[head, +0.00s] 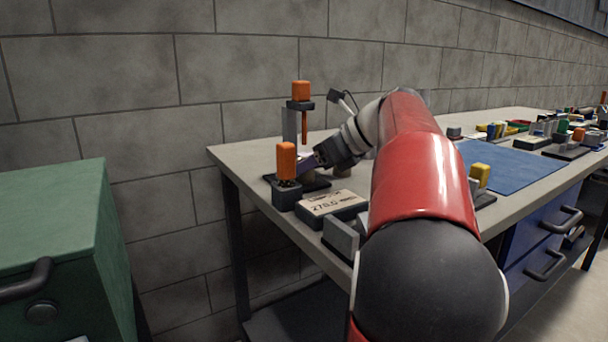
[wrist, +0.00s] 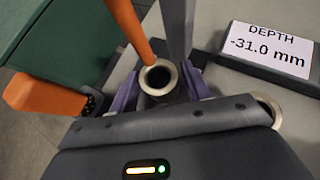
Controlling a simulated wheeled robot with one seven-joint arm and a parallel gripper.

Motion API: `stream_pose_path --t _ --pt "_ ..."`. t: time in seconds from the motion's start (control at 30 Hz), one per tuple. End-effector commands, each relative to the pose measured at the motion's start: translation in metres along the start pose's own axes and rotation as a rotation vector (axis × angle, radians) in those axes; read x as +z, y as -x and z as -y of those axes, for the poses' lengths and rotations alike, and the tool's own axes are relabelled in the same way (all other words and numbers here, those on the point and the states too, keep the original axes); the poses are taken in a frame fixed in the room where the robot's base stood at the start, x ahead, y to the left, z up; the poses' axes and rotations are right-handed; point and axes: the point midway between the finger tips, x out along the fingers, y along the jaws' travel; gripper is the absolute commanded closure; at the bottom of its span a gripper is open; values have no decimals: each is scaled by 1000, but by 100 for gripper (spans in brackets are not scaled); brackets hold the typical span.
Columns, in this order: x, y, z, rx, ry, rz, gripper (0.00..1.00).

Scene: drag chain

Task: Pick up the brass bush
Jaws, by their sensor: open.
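A ring-shaped metal bush (wrist: 172,70) with a dark bore sits between the fingers of my gripper (wrist: 160,84) in the wrist view. It has a pale brassy rim. The purple fingers stand open on either side of it; I cannot tell whether either touches it. The tip of an orange rod (wrist: 134,28) is at the bush's rim, seen from above. A second, similar bush (wrist: 277,108) shows partly at the right, behind my gripper's body. In the head view my gripper (head: 306,163) is low at the press-like stand, and the bush between the fingers cannot be made out.
The stand has a grey post (head: 290,125) and an orange-topped plunger (head: 301,91). An orange-handled tool (head: 286,160) stands in a dark holder in front. A depth readout (wrist: 268,50) shows -31.0 mm. A blue mat (head: 510,166) lies right; a green cabinet (head: 55,225) stands left.

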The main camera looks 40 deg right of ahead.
Motion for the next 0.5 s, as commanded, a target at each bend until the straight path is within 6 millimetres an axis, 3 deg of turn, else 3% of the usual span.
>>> stream_pose_path --t 0.3,0.5 --pt "0 -8 0 0 0 0 52" --pt "0 -8 0 0 0 0 77"
